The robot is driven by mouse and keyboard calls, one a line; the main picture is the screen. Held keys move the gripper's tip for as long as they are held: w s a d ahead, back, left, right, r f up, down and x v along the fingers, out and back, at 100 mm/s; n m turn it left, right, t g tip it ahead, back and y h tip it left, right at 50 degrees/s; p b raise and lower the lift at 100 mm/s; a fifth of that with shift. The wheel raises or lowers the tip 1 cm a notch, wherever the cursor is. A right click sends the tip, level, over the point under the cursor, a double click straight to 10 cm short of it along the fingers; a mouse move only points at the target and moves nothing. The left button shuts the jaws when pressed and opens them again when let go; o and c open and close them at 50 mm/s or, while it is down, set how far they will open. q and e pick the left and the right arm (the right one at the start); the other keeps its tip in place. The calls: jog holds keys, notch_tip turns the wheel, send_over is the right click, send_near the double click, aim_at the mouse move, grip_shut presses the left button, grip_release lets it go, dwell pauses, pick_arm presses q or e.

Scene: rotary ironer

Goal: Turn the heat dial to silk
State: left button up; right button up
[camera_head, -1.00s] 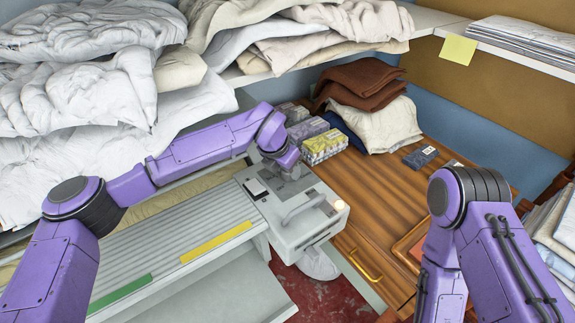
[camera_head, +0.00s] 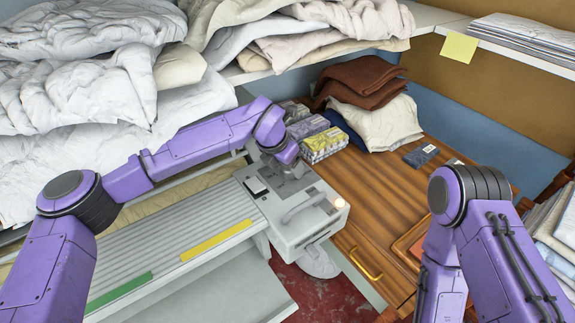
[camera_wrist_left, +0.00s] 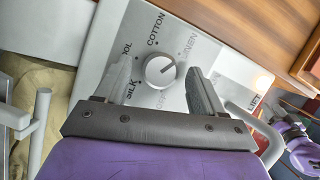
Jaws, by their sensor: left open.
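The heat dial (camera_wrist_left: 160,71) is a round pale knob on the ironer's grey control panel (camera_wrist_left: 112,42). Around it I read COTTON, LINEN, SILK and a partly covered word ending in OL. A dark mark on the knob points to the upper right, toward LINEN. My left gripper (camera_wrist_left: 157,76) is open, with one finger on each side of the knob; whether either finger touches it I cannot tell. In the head view my left gripper (camera_head: 291,172) is over the control box and hides the dial. My right arm stands at the right; its gripper is out of view.
Patterned boxes (camera_head: 324,145) and folded cloths (camera_head: 362,82) lie behind on the wooden top (camera_head: 365,185). White bedding (camera_head: 80,90) is piled at the left.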

pick_arm(q)
jog(key=b+v, duration=0.1)
jog(key=v, duration=0.8)
jog(key=shift+r+b, duration=0.3)
jog(key=shift+b, duration=0.05)
jog(key=shift+a, duration=0.1)
